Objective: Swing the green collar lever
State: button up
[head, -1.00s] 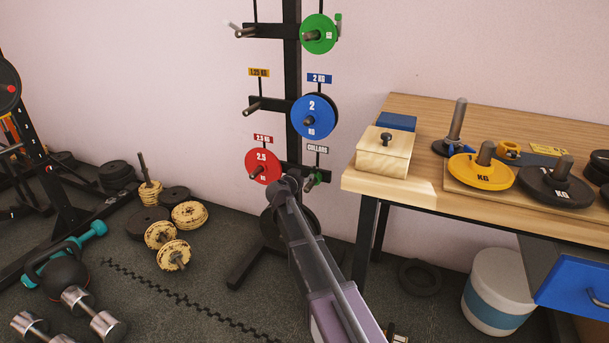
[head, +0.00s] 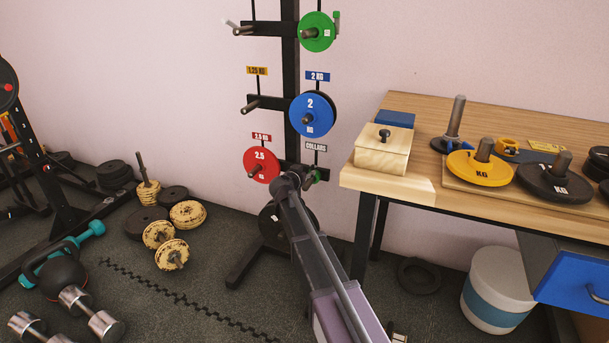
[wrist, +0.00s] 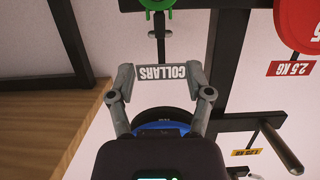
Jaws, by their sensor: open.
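A green collar (wrist: 155,8) sits on the collars peg at the top edge of the wrist view, which is upside down; its upper part there is cut off. In the head view a bit of the green collar (head: 315,176) shows under the COLLARS sign, partly behind my arm. How its lever lies is too small to tell. My gripper (wrist: 163,80) is open and empty, its two fingers apart, with the COLLARS sign seen between them. The collar shows beyond the fingertips, apart from them. In the head view my wrist hides the gripper.
The black rack carries a red plate (head: 261,165), a blue plate (head: 312,114) and a green plate (head: 317,32) near the arm. The wooden bench (head: 400,188) stands close on the right. Dumbbells and loose plates lie on the floor at left.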

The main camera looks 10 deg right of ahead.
aim_at(313, 166)
jog(key=shift+b+x, duration=0.65)
jog(key=shift+x, duration=2.3)
jog(key=shift+c, duration=0.2)
grip_shut()
